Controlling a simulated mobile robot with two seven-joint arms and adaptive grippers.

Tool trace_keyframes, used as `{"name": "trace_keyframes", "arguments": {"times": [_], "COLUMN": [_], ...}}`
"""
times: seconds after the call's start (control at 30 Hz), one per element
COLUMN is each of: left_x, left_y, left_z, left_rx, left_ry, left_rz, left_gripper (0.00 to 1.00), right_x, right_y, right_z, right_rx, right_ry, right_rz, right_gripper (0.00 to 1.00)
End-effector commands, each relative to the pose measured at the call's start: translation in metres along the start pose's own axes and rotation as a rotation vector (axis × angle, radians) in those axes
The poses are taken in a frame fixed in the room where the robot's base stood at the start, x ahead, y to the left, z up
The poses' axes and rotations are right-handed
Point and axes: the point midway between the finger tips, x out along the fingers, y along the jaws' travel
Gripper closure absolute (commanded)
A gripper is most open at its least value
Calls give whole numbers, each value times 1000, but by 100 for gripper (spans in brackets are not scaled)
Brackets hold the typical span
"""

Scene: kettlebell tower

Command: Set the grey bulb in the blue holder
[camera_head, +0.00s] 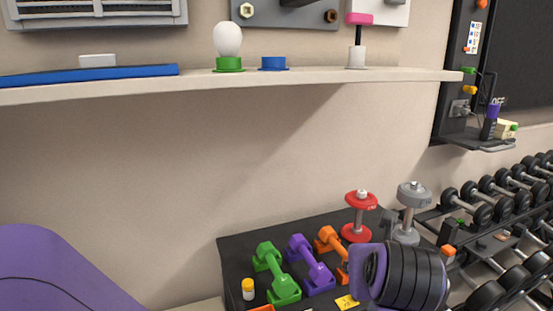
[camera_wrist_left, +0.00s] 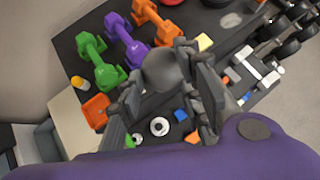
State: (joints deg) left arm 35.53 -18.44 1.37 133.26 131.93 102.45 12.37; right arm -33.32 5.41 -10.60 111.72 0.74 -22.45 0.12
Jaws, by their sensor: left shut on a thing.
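The blue holder (camera_head: 273,63) sits empty on the wall shelf in the head view. To its left, a white bulb (camera_head: 228,40) stands upright in a green holder (camera_head: 229,64). In the left wrist view, my left gripper (camera_wrist_left: 161,66) is shut on the grey bulb (camera_wrist_left: 165,75), whose rounded end shows between the fingers. The bulb's base is hidden. My right gripper is not in view.
The shelf (camera_head: 330,78) also bears a blue flat box (camera_head: 90,75) at left and a white stand with a pink top (camera_head: 357,40) at right. Below, a black table (camera_head: 235,255) holds green (camera_head: 275,270), purple and orange dumbbells. The wall between is clear.

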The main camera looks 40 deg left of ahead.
Motion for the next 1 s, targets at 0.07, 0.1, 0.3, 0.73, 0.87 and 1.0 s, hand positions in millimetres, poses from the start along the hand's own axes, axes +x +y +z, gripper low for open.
{"name": "trace_keyframes", "arguments": {"times": [0.07, 0.1, 0.3, 0.73, 0.87, 1.0], "left_x": [-1, -2, -12, -72, -102, -140], "left_y": [-5, -6, -12, -16, -15, -12], "left_z": [24, 36, 92, 219, 256, 292], "left_rx": [-23, -34, -91, -221, -253, -281], "left_ry": [-6, -8, -12, -25, -30, -34], "left_rz": [14, 22, 69, 172, 194, 210], "left_gripper": [100, 100, 100, 100, 100, 100], "right_x": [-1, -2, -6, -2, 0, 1], "right_y": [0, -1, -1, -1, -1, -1], "right_z": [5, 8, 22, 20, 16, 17], "right_rx": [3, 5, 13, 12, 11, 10], "right_ry": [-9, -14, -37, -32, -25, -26], "right_rz": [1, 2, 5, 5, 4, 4], "right_gripper": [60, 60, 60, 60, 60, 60]}}
